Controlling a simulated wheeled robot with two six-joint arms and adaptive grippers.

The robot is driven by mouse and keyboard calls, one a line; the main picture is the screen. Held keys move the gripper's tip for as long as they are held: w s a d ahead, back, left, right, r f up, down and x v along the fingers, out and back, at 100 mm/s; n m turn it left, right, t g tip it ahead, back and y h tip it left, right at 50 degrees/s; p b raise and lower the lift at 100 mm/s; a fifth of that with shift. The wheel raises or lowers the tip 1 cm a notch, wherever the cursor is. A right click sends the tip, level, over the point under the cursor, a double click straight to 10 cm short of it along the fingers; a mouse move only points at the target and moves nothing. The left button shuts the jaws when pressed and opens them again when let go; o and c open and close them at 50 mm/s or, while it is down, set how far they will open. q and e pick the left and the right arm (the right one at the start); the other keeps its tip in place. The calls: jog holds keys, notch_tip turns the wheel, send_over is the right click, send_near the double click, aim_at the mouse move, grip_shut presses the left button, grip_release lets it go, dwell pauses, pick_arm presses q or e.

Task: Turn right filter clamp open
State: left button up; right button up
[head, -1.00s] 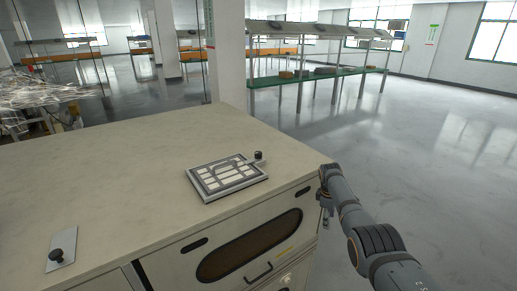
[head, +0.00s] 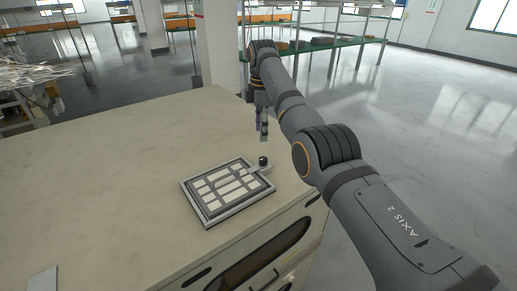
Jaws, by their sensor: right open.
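The right filter clamp (head: 264,161) is a small black knob on a short light arm at the right corner of a framed filter panel (head: 208,218). The panel lies flat on the cabinet top and has pale rectangular cells in a grey frame. My right gripper (head: 264,136) points down with its fingers open. In the picture it is just above the knob, apart from it, with nothing between its fingers. Its exact height over the cabinet is hard to tell. My left gripper is out of view.
The beige cabinet top (head: 115,180) is broad and mostly clear. A small light plate (head: 42,281) is cut off at the lower left. A pillar (head: 218,50) and a green-topped shelf (head: 345,41) stand behind. Open floor lies to the right.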

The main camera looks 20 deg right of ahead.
aim_at(264, 158)
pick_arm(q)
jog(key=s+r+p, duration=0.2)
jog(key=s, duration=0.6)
pick_arm(e)
jog(key=s+f, duration=0.1)
jog(key=f, duration=0.1)
jog(key=s+f, duration=0.2)
jog(key=shift+d, duration=0.15)
jog(key=f, duration=0.2)
jog(key=w+f+p, duration=0.1)
jog(key=f, duration=0.2)
jog(key=shift+w+f+p, duration=0.3)
jog(key=shift+p, duration=0.05)
jog(key=shift+s, duration=0.3)
jog(key=shift+c, duration=3)
grip_shut()
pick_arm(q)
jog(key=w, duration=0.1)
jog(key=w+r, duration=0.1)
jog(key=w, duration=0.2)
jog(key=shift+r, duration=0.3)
